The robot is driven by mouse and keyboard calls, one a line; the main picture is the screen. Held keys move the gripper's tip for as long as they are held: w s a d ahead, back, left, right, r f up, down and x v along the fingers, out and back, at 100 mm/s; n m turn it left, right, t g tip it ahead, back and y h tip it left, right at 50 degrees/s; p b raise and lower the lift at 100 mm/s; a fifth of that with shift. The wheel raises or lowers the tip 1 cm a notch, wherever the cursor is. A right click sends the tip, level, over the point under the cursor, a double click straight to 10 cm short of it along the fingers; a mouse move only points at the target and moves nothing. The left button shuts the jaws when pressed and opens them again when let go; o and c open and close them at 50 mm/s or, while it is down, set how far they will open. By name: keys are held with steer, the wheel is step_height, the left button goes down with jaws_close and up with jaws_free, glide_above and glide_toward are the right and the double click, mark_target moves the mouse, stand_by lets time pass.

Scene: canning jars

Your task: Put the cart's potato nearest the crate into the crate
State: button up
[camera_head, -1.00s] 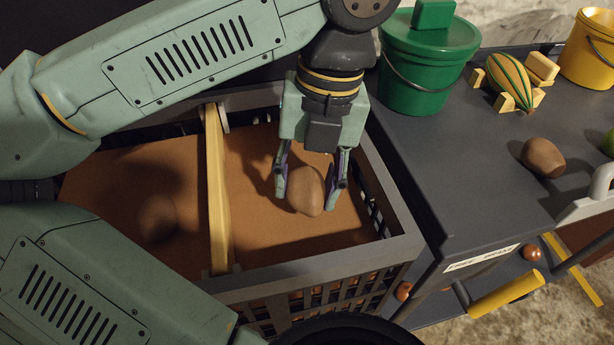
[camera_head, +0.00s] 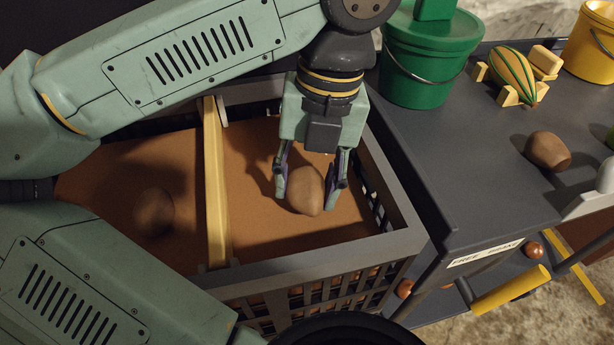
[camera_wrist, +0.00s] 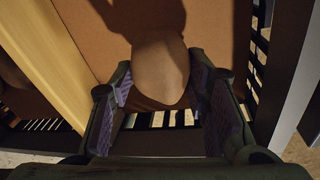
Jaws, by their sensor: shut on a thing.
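A brown potato (camera_head: 306,190) is between the fingers of my gripper (camera_head: 310,192), inside the right compartment of the dark grey crate (camera_head: 330,259). My gripper is shut on this potato, which also shows between the finger pads in the wrist view (camera_wrist: 160,68). The potato is close to the crate's brown floor; I cannot tell whether it touches. Another potato (camera_head: 153,212) lies in the crate's left compartment. One more potato (camera_head: 547,151) lies on the dark grey cart top (camera_head: 470,190) to the right.
A yellow wooden divider (camera_head: 217,185) splits the crate. On the cart stand a green lidded bucket (camera_head: 425,60), a yellow bucket (camera_head: 590,45) and a striped gourd (camera_head: 512,75) among wooden blocks. The crate's rim and slatted walls surround my gripper.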

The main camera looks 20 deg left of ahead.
steer(key=shift+f+b, duration=0.75)
steer(key=shift+f, duration=0.15)
stand_by(0.4)
steer(key=o, duration=0.8)
steer(key=shift+r, duration=0.1)
